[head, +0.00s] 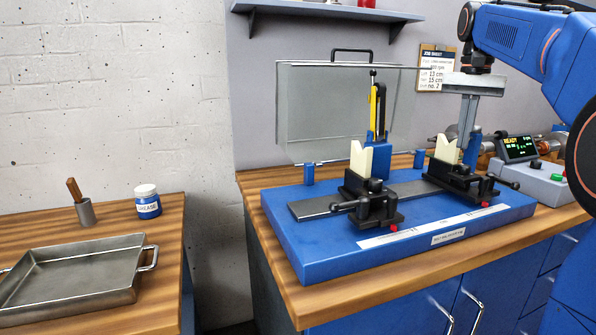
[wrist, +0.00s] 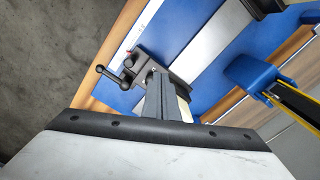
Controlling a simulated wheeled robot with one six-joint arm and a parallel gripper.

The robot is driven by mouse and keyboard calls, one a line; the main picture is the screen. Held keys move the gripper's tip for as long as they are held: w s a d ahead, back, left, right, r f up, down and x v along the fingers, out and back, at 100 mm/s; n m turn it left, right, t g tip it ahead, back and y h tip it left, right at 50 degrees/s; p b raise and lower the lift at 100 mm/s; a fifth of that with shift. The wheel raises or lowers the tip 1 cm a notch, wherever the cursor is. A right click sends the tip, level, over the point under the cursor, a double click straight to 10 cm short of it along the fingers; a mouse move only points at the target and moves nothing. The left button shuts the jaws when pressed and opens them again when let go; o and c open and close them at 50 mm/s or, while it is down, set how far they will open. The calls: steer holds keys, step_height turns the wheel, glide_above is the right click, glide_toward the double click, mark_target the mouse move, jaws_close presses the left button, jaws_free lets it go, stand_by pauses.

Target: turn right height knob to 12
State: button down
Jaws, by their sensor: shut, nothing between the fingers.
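The right support (head: 462,178) is a black carriage with a cream V-block (head: 446,148) on the blue balancing machine. Contact cannot be told.
The left support (head: 372,195) stands on the same rail. A clear guard (head: 322,115) and a yellow-and-black upright (head: 377,110) stand behind. A control box with a lit display (head: 517,148) is at right. A tray (head: 75,275) and grease jar (head: 147,203) are on the left bench.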

steer(key=shift+s+d+f, duration=0.2)
steer(key=shift+d+f, duration=0.2)
steer(key=shift+f, duration=0.6)
steer(key=shift+s+d+f, duration=0.15)
steer(key=shift+d+f, duration=0.2)
steer(key=shift+f, duration=0.7)
steer(key=shift+s+d+f, duration=0.2)
steer(key=shift+d+f, duration=0.2)
steer(key=shift+f, duration=0.6)
steer(key=shift+w+a, duration=0.85)
steer(key=shift+a, duration=0.1)
steer(key=shift+s+a, duration=0.2)
steer(key=shift+a, duration=0.05)
step_height(320, 180, up, 6)
stand_by(0.4)
